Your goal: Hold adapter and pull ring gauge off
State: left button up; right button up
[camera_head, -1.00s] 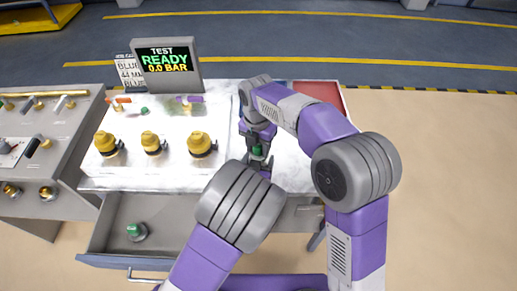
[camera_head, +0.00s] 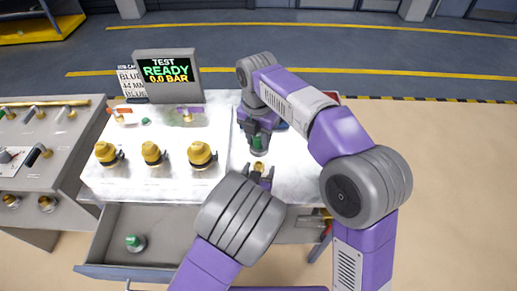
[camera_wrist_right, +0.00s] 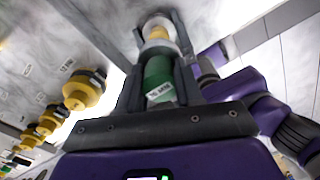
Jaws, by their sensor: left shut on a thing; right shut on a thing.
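My right gripper (camera_head: 257,150) is the upper one in the head view and is shut on a green cylinder (camera_head: 257,142). The right wrist view shows this green cylinder (camera_wrist_right: 158,78), with a white label, between the right fingers. My left gripper (camera_head: 261,178) is just below, shut on a small brass-coloured part (camera_head: 259,167). That part, with a pale end (camera_wrist_right: 157,22), lines up beyond the green cylinder in the wrist view. The head view shows a small gap between the two parts. I cannot tell for sure which is the adapter and which the ring gauge.
Several yellow-capped fittings (camera_head: 151,152) stand on the pale bench (camera_head: 130,185). The test screen (camera_head: 167,74) reads READY, 0.0 BAR. An open drawer (camera_head: 180,240) holds another green-topped part (camera_head: 134,242). A side bench (camera_head: 50,170) stands at the left.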

aim_at(259, 135)
jog(key=shift+r, duration=2.75)
pick_arm(q)
jog(key=o, duration=1.2)
jog(key=shift+c, duration=0.2)
notch_tip(259, 135, up, 10)
